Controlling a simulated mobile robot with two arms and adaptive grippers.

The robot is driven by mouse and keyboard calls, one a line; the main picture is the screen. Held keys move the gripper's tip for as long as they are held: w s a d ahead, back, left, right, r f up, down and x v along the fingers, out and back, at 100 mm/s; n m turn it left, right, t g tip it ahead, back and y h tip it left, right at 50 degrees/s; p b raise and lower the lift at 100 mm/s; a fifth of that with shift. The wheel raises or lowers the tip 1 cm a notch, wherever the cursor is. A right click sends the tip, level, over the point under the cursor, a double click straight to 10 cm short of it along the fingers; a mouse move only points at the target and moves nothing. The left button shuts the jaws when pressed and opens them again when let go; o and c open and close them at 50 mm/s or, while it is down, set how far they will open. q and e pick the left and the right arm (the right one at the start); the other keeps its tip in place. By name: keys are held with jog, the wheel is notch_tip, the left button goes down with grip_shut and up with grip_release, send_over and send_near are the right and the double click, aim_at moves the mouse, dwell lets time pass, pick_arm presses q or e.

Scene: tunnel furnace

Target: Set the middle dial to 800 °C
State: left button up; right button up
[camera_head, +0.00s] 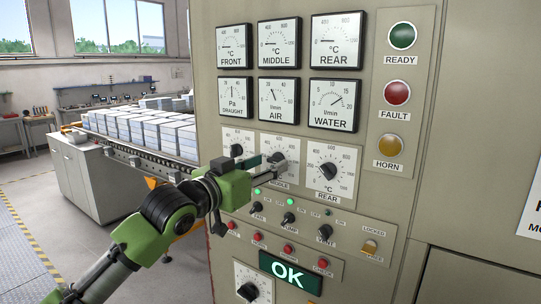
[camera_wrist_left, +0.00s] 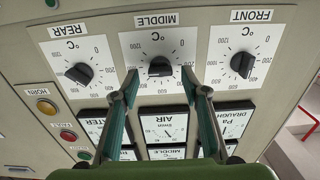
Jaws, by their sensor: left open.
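The middle dial (camera_head: 279,157) is a black knob on a white °C scale plate, partly hidden by my left gripper in the head view. In the left wrist view the picture is upside down, and the middle dial (camera_wrist_left: 160,67) shows whole. I cannot read its setting surely. My left gripper (camera_head: 268,173) is open in front of the panel, its fingertips at the middle dial. In the wrist view its two fingers (camera_wrist_left: 160,77) stand apart on either side of the knob, with clear gaps; contact is not visible. My right gripper is not in view.
The front dial (camera_wrist_left: 242,65) and rear dial (camera_head: 328,170) flank the middle one. Gauges (camera_head: 277,42) sit above. Small switches (camera_head: 288,218) and a green OK display (camera_head: 290,272) lie below. A conveyor with white blocks (camera_head: 150,130) stands left of the panel.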

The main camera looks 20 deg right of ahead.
pick_arm(q)
jog(key=shift+x, duration=0.8)
jog(key=shift+w+d+p, duration=0.2)
jog(key=shift+p, duration=0.1)
jog(key=c, duration=1.1)
jog(key=shift+n, duration=0.3)
jog(key=n+p, duration=0.2)
jog(key=n, duration=0.2)
jog(key=shift+r+p, duration=0.15)
jog(key=shift+p, duration=0.2)
jog(key=shift+n+p, duration=1.1)
jog(key=shift+n, duration=1)
